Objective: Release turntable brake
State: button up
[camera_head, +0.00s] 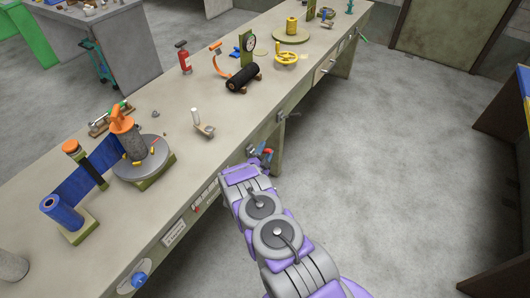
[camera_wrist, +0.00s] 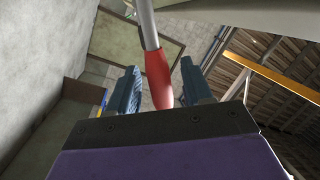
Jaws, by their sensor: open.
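A metal lever with a red grip (camera_wrist: 158,76) lies between the two dark blue fingers of my gripper (camera_wrist: 160,88) in the wrist view. The fingers are apart, with a gap seen on both sides of the grip. In the head view my gripper (camera_head: 262,155) is at the bench's front edge, around a small red part (camera_head: 267,151) that looks like the same grip. The lever's mount is mostly hidden there. A grey round turntable (camera_head: 154,171) stands on the bench at the left, bearing a grey cylinder with an orange top (camera_head: 122,121).
The long bench (camera_head: 215,160) runs from lower left to upper right. A blue roll (camera_head: 62,214) and a blue knob (camera_head: 139,279) are at the left. The floor (camera_head: 400,170) at right is clear.

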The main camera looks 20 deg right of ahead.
jog(key=shift+s+a, duration=0.3)
jog(key=shift+a, duration=0.1)
jog(key=p+v, duration=0.2)
jog(key=v, duration=1.4)
jog(key=shift+s+p, duration=0.25)
jog(key=shift+p, duration=0.15)
jog(key=shift+f, duration=0.15)
